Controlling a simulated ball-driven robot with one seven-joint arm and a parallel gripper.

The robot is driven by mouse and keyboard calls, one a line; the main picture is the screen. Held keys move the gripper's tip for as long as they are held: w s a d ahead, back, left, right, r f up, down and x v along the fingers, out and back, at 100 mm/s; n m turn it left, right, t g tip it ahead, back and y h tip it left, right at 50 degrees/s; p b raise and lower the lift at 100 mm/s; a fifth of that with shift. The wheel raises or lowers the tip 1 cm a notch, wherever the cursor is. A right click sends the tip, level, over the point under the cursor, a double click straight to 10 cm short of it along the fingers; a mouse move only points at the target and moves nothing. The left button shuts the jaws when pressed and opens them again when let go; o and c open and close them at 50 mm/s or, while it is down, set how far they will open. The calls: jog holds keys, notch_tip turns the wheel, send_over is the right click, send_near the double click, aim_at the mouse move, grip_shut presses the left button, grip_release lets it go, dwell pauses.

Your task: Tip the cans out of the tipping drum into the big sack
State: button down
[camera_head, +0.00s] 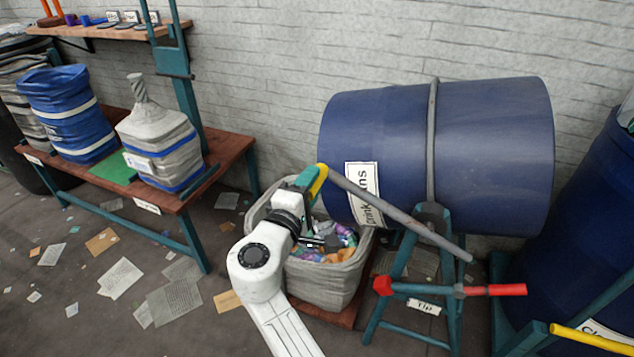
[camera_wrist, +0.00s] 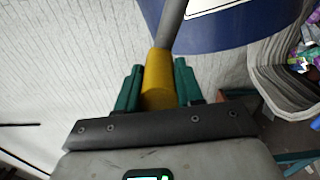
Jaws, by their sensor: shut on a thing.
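The tipping drum (camera_head: 385,140) is a big blue barrel lying nearly on its side in a teal stand, with a grey band around it. A grey lever (camera_head: 390,208) with a yellow grip (camera_head: 318,180) runs from the stand up to the left. My gripper (camera_head: 312,181) is shut on the yellow grip. In the wrist view its teal fingers sit on both sides of the yellow grip (camera_wrist: 158,82). The big sack (camera_head: 330,280) is grey and open, below the drum's left end. Colourful cans (camera_head: 335,245) show inside it. The drum's mouth and inside are hidden.
A red-ended bar (camera_head: 490,290) sticks out on the drum stand's front. A wooden bench (camera_head: 215,155) at left carries a blue sack (camera_head: 65,110) and a grey tied sack (camera_head: 160,145). Another blue barrel (camera_head: 585,220) stands at right. Papers litter the floor.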

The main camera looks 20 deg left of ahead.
jog(key=shift+s+a+f+n+b, duration=0.1)
jog(key=shift+a+f+n+b, duration=0.15)
jog(key=shift+f, duration=0.25)
jog(key=shift+a+f+n+b, duration=0.15)
jog(key=shift+a+f+n, duration=0.1)
jog(key=shift+f, duration=0.2)
jog(key=c, duration=0.9)
grip_release()
jog(key=shift+a, duration=0.1)
jog(key=shift+o, duration=0.8)
jog(key=s+p, duration=0.1)
jog(key=s, duration=0.9)
jog(key=shift+s+p, duration=0.3)
jog(key=shift+s, duration=0.05)
jog(key=shift+d+f, duration=0.1)
jog(key=shift+d, duration=0.1)
